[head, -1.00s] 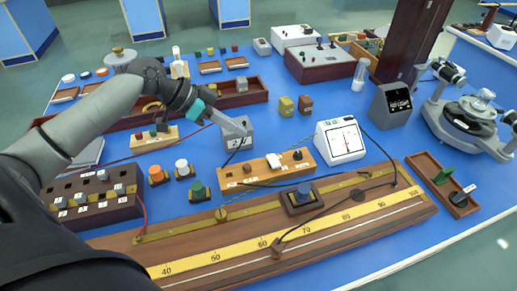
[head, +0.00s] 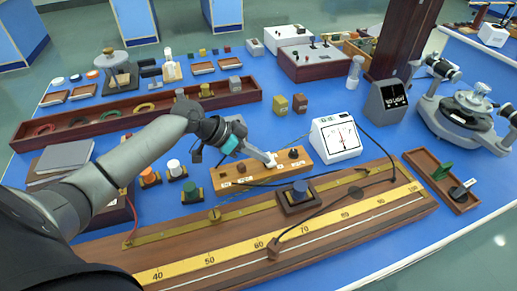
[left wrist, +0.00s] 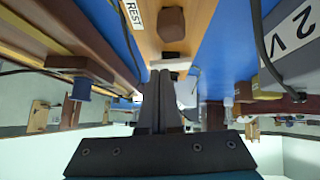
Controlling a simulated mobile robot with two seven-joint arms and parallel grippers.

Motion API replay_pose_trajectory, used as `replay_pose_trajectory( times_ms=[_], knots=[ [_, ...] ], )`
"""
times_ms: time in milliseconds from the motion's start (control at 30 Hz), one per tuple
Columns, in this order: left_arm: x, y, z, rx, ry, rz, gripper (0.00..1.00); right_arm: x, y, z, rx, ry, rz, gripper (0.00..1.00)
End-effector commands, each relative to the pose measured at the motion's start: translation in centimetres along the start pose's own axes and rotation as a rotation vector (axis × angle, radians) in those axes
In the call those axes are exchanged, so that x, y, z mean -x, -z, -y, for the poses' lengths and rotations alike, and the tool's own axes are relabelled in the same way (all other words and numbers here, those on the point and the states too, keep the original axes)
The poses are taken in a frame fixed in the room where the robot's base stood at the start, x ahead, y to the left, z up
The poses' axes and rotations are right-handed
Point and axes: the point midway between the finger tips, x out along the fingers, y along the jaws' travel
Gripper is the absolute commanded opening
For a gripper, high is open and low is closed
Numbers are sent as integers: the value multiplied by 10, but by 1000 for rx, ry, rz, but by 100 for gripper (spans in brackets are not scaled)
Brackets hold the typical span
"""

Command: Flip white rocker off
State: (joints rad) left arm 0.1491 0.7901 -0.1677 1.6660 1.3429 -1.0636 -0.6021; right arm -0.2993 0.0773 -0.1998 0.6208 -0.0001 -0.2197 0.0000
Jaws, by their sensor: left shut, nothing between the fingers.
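The white rocker (head: 272,160) is on an orange wooden board (head: 235,181) in the middle of the bench, beside a black knob (head: 294,153). My left gripper (head: 266,158) reaches over the board from the left, its tips right at the rocker and partly hiding it. I cannot tell whether they touch it or which way it is tipped. In the left wrist view the gripper's fingers (left wrist: 160,85) are together and empty, pointing towards the board (left wrist: 148,40) with its REST label (left wrist: 133,14). My right gripper is not in view.
A long wooden scale (head: 330,225) with a blue-knobbed block (head: 299,190) lies in front of the board. A white meter (head: 336,139) stands to its right. Orange, white and green knobs (head: 174,169) stand left. Dark wires run nearby.

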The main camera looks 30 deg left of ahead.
Motion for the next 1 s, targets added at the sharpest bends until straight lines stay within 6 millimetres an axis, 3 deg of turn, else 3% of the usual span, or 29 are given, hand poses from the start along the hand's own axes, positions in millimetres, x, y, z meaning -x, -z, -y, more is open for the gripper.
replay_pose_trajectory(
  times_ms=[467,1000],
  knots=[
    [-4,-5,-4,-48,48,4,0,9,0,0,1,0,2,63],
    [-2,-2,10,-42,48,1,0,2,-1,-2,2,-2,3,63]
  ],
)
